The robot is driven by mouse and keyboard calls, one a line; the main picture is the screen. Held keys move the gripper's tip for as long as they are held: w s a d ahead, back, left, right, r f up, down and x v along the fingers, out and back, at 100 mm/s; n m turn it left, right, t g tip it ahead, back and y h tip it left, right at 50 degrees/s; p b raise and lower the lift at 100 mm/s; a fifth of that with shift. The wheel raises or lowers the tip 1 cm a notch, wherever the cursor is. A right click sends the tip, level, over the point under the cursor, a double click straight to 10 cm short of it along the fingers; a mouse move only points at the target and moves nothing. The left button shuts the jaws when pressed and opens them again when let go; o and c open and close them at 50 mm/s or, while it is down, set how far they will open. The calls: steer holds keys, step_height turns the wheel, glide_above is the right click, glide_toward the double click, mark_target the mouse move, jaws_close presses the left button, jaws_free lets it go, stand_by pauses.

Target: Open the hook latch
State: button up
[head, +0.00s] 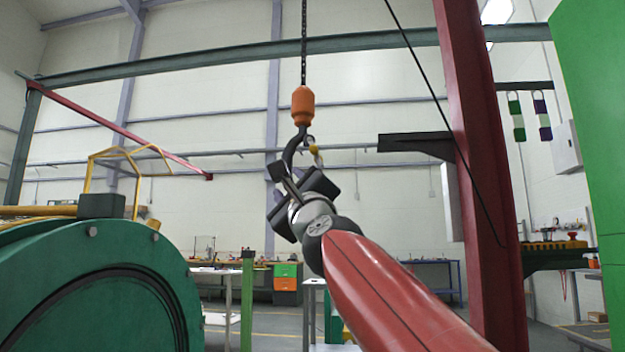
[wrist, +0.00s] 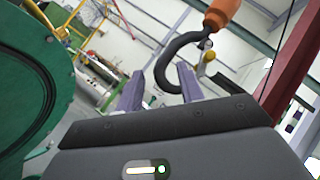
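The dark hook (head: 291,152) hangs from an orange hoist block (head: 303,104) on a chain. In the wrist view the hook (wrist: 163,72) curves down from the orange block (wrist: 222,13) at the top right. A small latch with a yellow knob (head: 314,149) sits at the right of the hook; the latch knob (wrist: 209,56) also shows right of the hook in the wrist view. My gripper (wrist: 160,82) is open, its two fingers apart, with the hook's bend appearing between them. In the head view my gripper (head: 281,174) is just below the hook; contact cannot be told.
A large green round machine (head: 110,285) stands at the left. A red column (head: 485,150) rises at the right, with a dark bracket (head: 415,143) reaching toward the hook. A green panel (head: 595,110) fills the right edge. The air left of the hook is clear.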

mark_target(315, 149)
steer(key=w+d+r+m+t+h+p, duration=0.1)
steer(key=r+m+p, duration=0.1)
steer(key=w+d+r+m+t+h+p, duration=0.1)
steer(key=w+d+r+m, duration=0.1)
steer(key=r, duration=0.1)
steer(key=w+d+r+m+t+h+p, duration=0.1)
steer(key=r+m+p, duration=0.1)
steer(key=r+m, duration=0.1)
steer(key=shift+w+d+r+p, duration=0.2)
steer(key=shift+w+d+p, duration=0.1)
steer(key=shift+w+p, duration=0.05)
steer(key=shift+w+a+r+p, duration=0.1)
steer(key=shift+w+r+p, duration=0.2)
steer(key=shift+w+p, duration=0.4)
steer(key=shift+c, duration=0.5)
jaws_close()
